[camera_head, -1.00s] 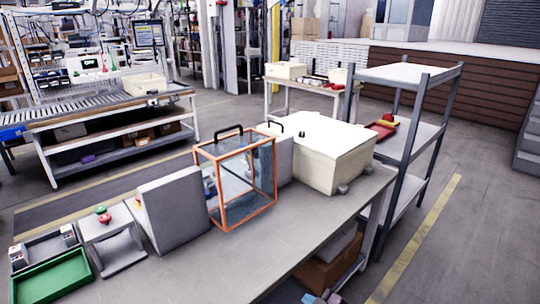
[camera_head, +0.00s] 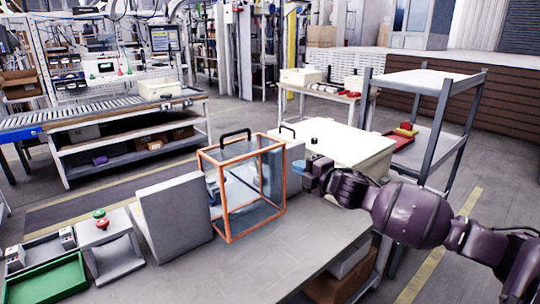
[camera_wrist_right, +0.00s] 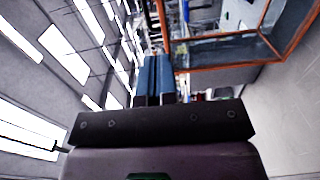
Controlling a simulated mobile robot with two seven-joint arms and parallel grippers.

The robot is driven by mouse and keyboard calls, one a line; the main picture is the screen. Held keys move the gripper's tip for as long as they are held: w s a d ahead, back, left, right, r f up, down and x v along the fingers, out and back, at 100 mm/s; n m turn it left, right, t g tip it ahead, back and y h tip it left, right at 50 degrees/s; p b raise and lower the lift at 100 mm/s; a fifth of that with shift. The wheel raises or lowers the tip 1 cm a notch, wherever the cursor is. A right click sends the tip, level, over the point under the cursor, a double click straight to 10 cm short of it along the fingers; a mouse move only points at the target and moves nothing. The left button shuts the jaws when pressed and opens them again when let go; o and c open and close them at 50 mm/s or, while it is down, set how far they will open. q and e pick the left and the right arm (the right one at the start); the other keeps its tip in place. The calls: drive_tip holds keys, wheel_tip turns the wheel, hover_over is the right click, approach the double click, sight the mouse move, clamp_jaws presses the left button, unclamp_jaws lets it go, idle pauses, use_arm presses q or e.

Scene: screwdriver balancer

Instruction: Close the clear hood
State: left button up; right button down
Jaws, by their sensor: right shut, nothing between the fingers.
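The clear hood (camera_head: 255,190) is an orange-framed box with see-through panels and a black handle (camera_head: 235,133) on top. It stands on the grey bench, and I cannot tell for sure whether it is fully down. My right gripper (camera_head: 299,169) is just right of the hood, near its upper right side, with its blue fingers pointing left. The fingers are together and empty. In the right wrist view the blue fingers (camera_wrist_right: 156,77) are side by side, and the hood's orange frame (camera_wrist_right: 218,68) shows to their right. My left gripper is not in view.
A grey slanted block (camera_head: 172,215) stands left of the hood. A cream box (camera_head: 345,143) stands behind my right gripper. A button stand (camera_head: 105,245) and a green tray (camera_head: 47,280) are at the front left. The bench front (camera_head: 265,262) is clear.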

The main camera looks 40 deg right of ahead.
sight(265, 151)
drive_tip(key=w, duration=0.7)
drive_tip(key=w+a, duration=0.1)
drive_tip(key=w, duration=0.3)
drive_tip(key=shift+w+f, duration=0.2)
drive_tip(key=shift+w, duration=0.85)
